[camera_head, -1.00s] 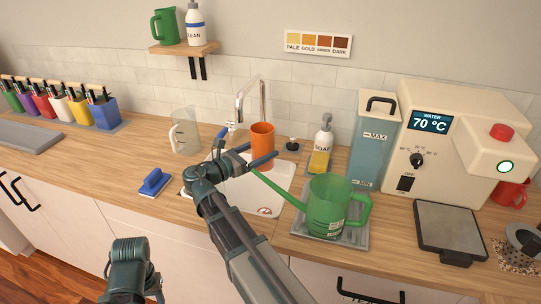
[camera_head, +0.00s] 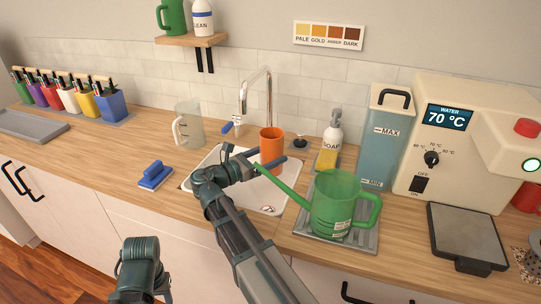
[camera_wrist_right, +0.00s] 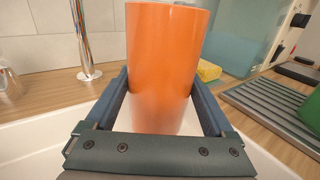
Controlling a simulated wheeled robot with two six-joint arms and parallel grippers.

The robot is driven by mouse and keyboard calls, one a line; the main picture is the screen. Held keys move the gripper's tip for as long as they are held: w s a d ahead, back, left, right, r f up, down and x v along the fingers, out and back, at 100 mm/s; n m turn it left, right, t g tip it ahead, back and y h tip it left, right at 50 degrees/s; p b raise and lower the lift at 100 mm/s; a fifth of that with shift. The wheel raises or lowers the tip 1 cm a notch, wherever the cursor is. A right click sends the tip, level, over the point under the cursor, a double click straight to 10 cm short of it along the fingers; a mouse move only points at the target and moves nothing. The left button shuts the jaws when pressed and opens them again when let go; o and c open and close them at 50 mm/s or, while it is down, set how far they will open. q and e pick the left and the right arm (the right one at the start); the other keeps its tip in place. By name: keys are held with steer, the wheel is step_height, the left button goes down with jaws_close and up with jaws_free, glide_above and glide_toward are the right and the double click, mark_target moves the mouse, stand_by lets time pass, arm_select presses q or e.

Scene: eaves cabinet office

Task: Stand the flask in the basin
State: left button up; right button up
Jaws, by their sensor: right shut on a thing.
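The orange cylindrical flask (camera_head: 271,150) is upright over the white sink basin (camera_head: 266,208). My right gripper (camera_head: 266,165) is shut on it, with one finger on each side. In the right wrist view the flask (camera_wrist_right: 165,65) stands between the two blue-grey fingers, and the white basin rim (camera_wrist_right: 35,140) shows around it. The flask's lower end is hidden behind the gripper, so I cannot tell whether it touches the basin floor. Part of my left arm shows at the lower left, but its gripper's fingers do not.
The tap (camera_head: 268,90) rises behind the flask. A green watering can (camera_head: 333,208) stands on a grey ribbed mat to the right, its spout reaching toward my right gripper. A soap bottle (camera_head: 331,145), clear jug (camera_head: 188,125) and blue brush (camera_head: 155,175) are around the basin.

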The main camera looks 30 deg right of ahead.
steer(key=shift+f, duration=0.2)
steer(key=o, duration=1.5)
steer(key=shift+r+p, duration=0.4)
steer(key=shift+r, duration=0.1)
steer(key=shift+a+r+p, duration=0.2)
steer(key=shift+r+p, duration=0.15)
steer(key=a, duration=0.4)
steer(key=s+a, duration=0.1)
steer(key=a, duration=0.6)
steer(key=shift+s+a+f, duration=0.2)
steer(key=shift+s+a, duration=0.05)
steer(key=shift+a, duration=0.05)
